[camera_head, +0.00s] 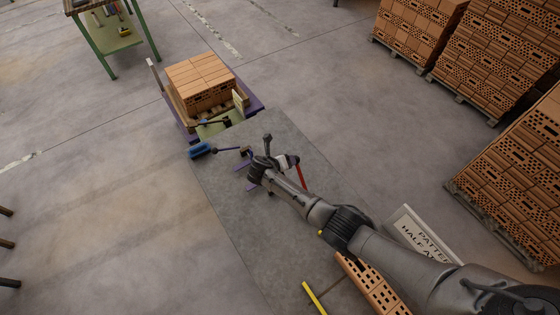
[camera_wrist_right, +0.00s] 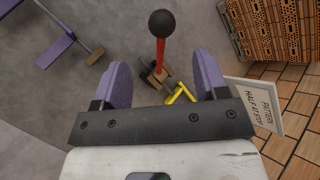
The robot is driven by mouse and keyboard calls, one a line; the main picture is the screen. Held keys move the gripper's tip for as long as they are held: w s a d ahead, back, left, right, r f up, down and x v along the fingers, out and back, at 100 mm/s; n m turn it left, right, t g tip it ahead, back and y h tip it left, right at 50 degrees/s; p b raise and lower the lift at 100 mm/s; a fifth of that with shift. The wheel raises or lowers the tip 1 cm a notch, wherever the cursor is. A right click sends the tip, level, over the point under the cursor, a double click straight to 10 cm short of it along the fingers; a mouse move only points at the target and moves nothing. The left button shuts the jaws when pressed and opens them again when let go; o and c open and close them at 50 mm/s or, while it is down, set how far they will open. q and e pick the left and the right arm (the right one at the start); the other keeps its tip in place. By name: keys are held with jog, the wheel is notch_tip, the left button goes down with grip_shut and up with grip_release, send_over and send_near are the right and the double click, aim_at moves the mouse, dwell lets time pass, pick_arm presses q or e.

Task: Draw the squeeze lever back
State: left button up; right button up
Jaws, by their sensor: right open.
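A red lever with a black ball knob (camera_wrist_right: 162,25) stands in the right wrist view, its lower end at a brown base on the grey floor plate. The red shaft also shows beside my arm in the head view (camera_head: 301,176). I take it as the squeeze lever. My right gripper (camera_wrist_right: 160,70) is open, with one purple finger on each side of the shaft's picture. No contact with the lever shows, and the depth between them is unclear. The gripper is partly hidden behind my arm in the head view. My left gripper is not in view.
A brick stack (camera_head: 200,83) sits in a purple-edged station, with a blue-handled bar (camera_head: 200,151) in front. A pattern sign (camera_head: 425,232) and bricks (camera_head: 372,285) lie near my arm. Brick pallets stand at right, a green table (camera_head: 112,40) at upper left. The left floor is mostly clear.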

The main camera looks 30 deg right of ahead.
jog(key=shift+v, duration=1.3)
